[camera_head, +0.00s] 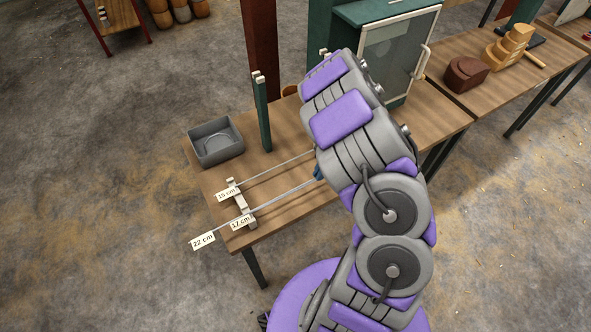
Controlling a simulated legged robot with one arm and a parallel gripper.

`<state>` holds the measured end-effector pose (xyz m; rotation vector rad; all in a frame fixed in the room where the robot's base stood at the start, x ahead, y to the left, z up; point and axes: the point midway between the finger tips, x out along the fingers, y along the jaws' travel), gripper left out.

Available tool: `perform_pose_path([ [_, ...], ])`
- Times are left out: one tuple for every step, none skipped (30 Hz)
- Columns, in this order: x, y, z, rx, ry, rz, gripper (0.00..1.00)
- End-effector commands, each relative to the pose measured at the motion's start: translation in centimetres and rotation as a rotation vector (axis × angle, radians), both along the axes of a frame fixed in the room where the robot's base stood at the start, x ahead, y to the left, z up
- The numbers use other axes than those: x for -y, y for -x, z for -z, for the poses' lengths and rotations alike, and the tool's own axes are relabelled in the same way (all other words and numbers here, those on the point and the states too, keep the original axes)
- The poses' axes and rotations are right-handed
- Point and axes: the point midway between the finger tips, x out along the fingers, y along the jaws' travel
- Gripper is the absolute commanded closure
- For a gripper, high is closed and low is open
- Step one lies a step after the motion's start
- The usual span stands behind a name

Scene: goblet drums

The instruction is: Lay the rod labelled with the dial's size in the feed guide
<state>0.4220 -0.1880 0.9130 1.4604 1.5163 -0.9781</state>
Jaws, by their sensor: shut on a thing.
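The rod labelled 22 cm (223,229) runs from its tag, past the table's left front edge, up to the small blue part of my gripper (318,173). My gripper is mostly hidden behind my arm and appears shut on this rod. A pale rack (239,203) stands at the table's left end. The tag 15 cm (227,195) hangs there, with a thin rod (275,171) running right behind my arm. The tag 17 cm (241,223) is at the rack's front; its rod is hard to tell from the 22 cm one. I make out no dial or feed guide.
A grey open bin (215,142) sits on the table's (262,228) back left. A green post (262,115) rises behind the rods. A green cabinet with a glass door (393,55) stands behind my arm. A second table (535,75) with wooden pieces is at right.

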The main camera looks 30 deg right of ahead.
Motion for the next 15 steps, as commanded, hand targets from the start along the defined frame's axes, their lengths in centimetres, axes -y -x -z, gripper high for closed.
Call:
perform_pose_path([
  [-0.7,-1.2,0.3,0.004,-0.001,-0.006,1.0],
  [-1.1,-1.9,0.3,0.004,-0.001,-0.006,1.0],
  [-1.5,-2.7,0.4,0.005,0.0,-0.005,1.0],
  [-1.8,-3.2,0.4,0.005,0.0,-0.005,1.0],
  [-2.1,-3.6,0.5,0.005,0.0,-0.004,1.0],
  [-2.4,-4.1,0.5,0.003,0.0,-0.003,1.0],
  [-2.6,-4.5,0.6,0.003,-0.001,-0.003,1.0],
  [-2.8,-4.8,0.6,0.003,-0.001,-0.002,1.0],
  [-3.0,-5.1,0.6,0.003,-0.001,-0.001,1.0],
  [-3.1,-5.3,0.6,0.003,-0.001,-0.001,1.0],
  [-3.1,-5.5,0.6,0.003,-0.001,0.0,1.0],
  [-3.2,-5.6,0.6,0.003,-0.001,0.0,1.0],
  [-3.3,-5.7,0.6,0.003,-0.001,0.0,1.0],
  [-3.3,-5.8,0.6,0.003,-0.001,0.0,1.0],
  [-3.5,-6.1,0.6,0.003,-0.001,-0.001,1.0],
])
